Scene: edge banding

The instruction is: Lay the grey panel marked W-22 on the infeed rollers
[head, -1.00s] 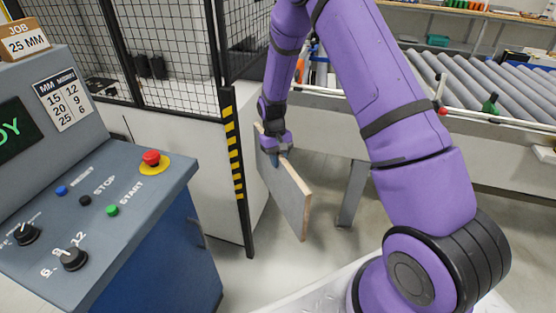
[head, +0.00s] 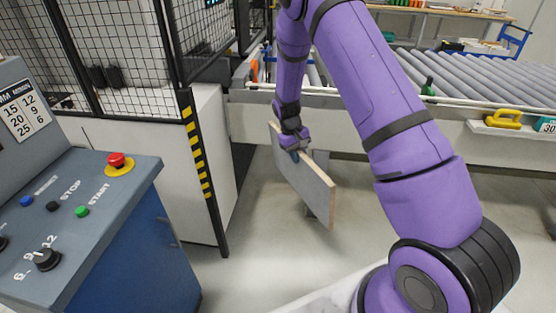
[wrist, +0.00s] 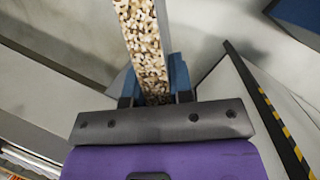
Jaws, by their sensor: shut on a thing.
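A grey panel (head: 305,187) with a pale chipboard edge hangs tilted from my gripper (head: 293,153), in front of the roller table's frame and below roller height. No W-22 mark can be read on it. In the wrist view my gripper (wrist: 158,92) is shut on the panel, and the speckled chipboard edge (wrist: 147,50) runs between the two blue fingers. The rollers (head: 455,78) lie on the long conveyor at the back right. Part of the rollers is hidden behind my purple arm.
A control console (head: 90,220) with a red stop button (head: 117,160) stands at the left. A mesh guard (head: 90,60) and a striped post (head: 199,150) stand between it and the panel. A yellow-handled tool (head: 503,118) sits on a ledge at the right. Floor before the conveyor is clear.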

